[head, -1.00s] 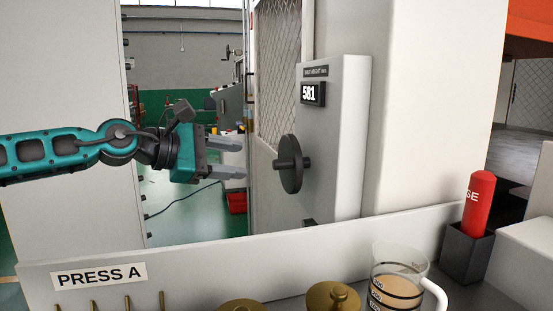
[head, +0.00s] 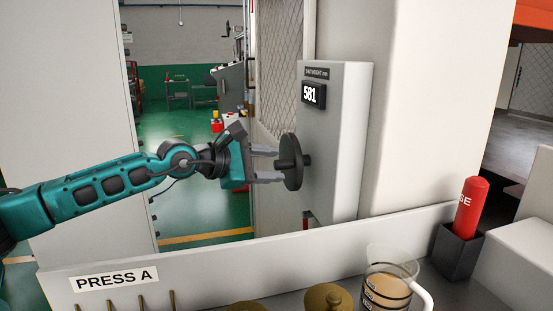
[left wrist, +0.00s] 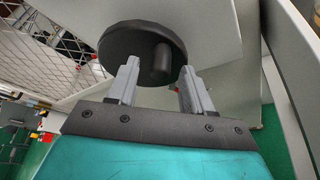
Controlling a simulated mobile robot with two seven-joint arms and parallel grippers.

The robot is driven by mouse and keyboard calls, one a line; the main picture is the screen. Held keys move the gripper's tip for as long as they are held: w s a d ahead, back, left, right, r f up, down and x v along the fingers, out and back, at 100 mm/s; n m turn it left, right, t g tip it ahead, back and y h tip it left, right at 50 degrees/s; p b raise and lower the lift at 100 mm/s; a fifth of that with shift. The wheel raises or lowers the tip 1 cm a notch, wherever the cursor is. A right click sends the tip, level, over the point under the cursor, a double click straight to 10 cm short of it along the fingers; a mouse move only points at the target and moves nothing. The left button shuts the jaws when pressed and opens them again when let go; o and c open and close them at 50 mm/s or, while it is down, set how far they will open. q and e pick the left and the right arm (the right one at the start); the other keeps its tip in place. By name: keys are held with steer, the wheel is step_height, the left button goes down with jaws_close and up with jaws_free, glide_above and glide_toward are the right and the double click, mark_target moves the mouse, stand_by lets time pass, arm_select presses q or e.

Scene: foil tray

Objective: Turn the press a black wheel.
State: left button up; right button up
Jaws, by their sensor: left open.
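The black wheel (head: 290,162) is a round disc on a short shaft, standing out from the left side of the grey press box. Contact cannot be told. My right gripper does not show.
A low grey wall with a PRESS A label (head: 114,279) runs below the arm. A mesh panel (head: 284,70) stands behind the wheel.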

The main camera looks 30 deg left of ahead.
arm_select(q)
steer(key=shift+x, duration=1)
jaws_close()
